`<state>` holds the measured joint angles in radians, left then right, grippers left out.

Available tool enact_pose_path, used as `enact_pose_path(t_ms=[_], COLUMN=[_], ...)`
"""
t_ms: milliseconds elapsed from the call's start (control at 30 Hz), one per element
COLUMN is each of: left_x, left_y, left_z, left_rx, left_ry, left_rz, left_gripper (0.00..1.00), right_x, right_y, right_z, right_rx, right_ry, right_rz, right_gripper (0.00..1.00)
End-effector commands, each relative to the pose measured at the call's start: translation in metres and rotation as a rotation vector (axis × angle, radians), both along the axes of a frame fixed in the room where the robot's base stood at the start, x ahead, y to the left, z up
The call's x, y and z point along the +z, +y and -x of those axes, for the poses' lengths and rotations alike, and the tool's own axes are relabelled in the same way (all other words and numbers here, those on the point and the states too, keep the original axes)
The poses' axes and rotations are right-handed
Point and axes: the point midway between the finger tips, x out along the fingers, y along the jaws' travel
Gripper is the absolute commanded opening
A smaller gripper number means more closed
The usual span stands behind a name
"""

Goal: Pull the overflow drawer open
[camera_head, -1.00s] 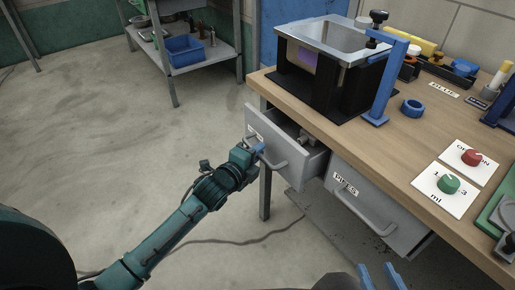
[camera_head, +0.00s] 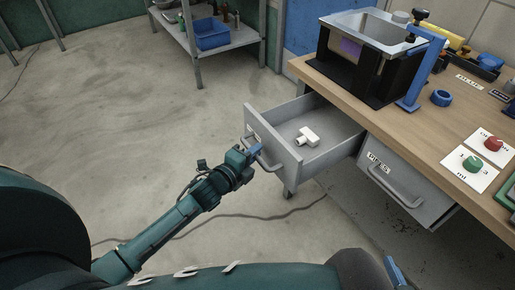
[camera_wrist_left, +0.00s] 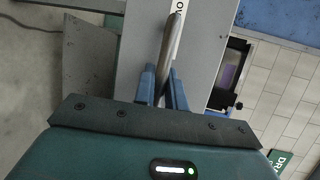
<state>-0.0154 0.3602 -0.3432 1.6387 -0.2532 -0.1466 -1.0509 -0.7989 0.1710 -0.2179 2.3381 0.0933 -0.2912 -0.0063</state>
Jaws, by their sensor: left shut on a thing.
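The overflow drawer (camera_head: 272,141) is the left grey drawer under the bench, and it stands well out from the bench. A white fitting (camera_head: 308,137) lies inside it. My left gripper (camera_head: 256,150) is at the drawer's front, shut on its bar handle (camera_head: 268,163). In the left wrist view the blue fingers (camera_wrist_left: 162,88) sit on either side of the handle (camera_wrist_left: 170,50), in front of the drawer's grey front (camera_wrist_left: 140,45). The drawer's label is mostly hidden. My right gripper (camera_head: 396,272) shows only as a blue piece at the bottom edge, so its jaw state is unclear.
A second grey drawer labelled PIPES (camera_head: 405,190) is beside it on the right. The wooden bench top (camera_head: 450,125) bears a black tank (camera_head: 360,65), a blue stand (camera_head: 420,80) and control knobs. A shelf with a blue bin (camera_head: 211,34) stands behind.

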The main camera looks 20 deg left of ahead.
Motion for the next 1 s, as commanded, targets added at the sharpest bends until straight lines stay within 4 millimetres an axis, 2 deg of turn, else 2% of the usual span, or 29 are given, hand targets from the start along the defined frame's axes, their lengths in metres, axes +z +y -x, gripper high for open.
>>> enact_pose_path(t_ms=[400, 433, 667, 1000], left_x=[0.0002, 0.0002, 0.0002, 0.001], left_y=[0.002, 0.002, 0.0016, 0.0024], left_z=[0.0007, 0.0007, 0.0008, 0.0058], left_rx=[0.002, 0.002, 0.001, 0.0], left_ry=[-0.001, -0.001, 0.0, 0.001], left_rz=[-0.001, -0.001, -0.001, 0.0], left_gripper=[0.0, 0.13, 0.32, 0.34], right_x=[-0.005, -0.0047, -0.0021, 0.0002], right_y=[-0.0003, -0.0004, -0.0008, -0.001], right_z=[0.001, 0.001, 0.0004, -0.0001], right_rx=[0.002, 0.003, 0.003, 0.003], right_ry=[0.012, 0.011, 0.005, 0.002], right_rz=[0.004, 0.005, 0.005, 0.004], right_gripper=[0.36, 0.36, 0.36, 0.36])
